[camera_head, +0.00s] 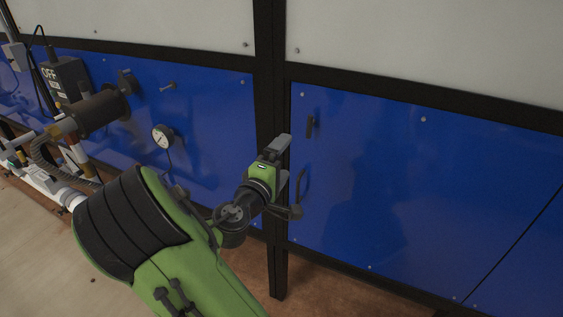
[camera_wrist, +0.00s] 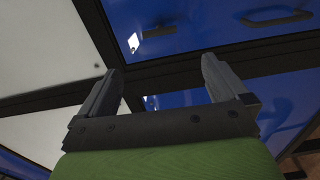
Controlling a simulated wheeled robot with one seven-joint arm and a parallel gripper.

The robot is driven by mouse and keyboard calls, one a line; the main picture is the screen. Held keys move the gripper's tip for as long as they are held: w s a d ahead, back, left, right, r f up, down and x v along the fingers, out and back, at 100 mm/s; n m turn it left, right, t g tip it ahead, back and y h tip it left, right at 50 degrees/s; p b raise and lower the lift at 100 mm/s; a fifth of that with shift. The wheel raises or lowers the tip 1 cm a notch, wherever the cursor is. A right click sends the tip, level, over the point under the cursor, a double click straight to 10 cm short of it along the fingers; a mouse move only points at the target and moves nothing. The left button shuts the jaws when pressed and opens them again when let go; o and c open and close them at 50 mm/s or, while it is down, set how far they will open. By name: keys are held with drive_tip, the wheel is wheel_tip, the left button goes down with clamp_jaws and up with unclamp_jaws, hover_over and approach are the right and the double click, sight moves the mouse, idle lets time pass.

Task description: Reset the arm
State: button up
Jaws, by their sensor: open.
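My gripper (camera_head: 287,160) is at the end of my green and black arm, in front of the blue panel wall, near the black vertical post (camera_head: 271,100). In the wrist view my gripper (camera_wrist: 160,82) shows two grey fingers spread apart with nothing between them. Beyond the fingers are the black frame bars and white and blue panels. Whether the fingers touch the wall cannot be told.
A blue panel (camera_head: 420,190) with a small dark handle (camera_head: 310,127) is on the right. On the left are a round gauge (camera_head: 162,137), a dark cylinder (camera_head: 97,112) and a box marked OFF (camera_head: 66,80). White pipework (camera_head: 40,180) runs low at the left. Floor (camera_head: 40,260) shows at lower left.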

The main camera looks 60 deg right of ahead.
idle(0.3)
drive_tip(key=s+a+f+m+y, duration=0.2)
drive_tip(key=a+f+m+y, duration=0.4)
drive_tip(key=a+f+y, duration=0.3)
drive_tip(key=s+a+r+n+t+y, duration=0.1)
drive_tip(key=s+a+r+y, duration=0.1)
drive_tip(key=a, duration=0.5)
drive_tip(key=s+a+r+n+t+y, duration=0.1)
drive_tip(key=a+y, duration=0.3)
drive_tip(key=a, duration=0.4)
drive_tip(key=s+a+r+n+y, duration=0.2)
drive_tip(key=s+a+r, duration=0.1)
drive_tip(key=a, duration=0.5)
drive_tip(key=shift+s+n+t+y, duration=0.3)
drive_tip(key=shift+s+t+y, duration=0.05)
drive_tip(key=shift+t+y, duration=0.05)
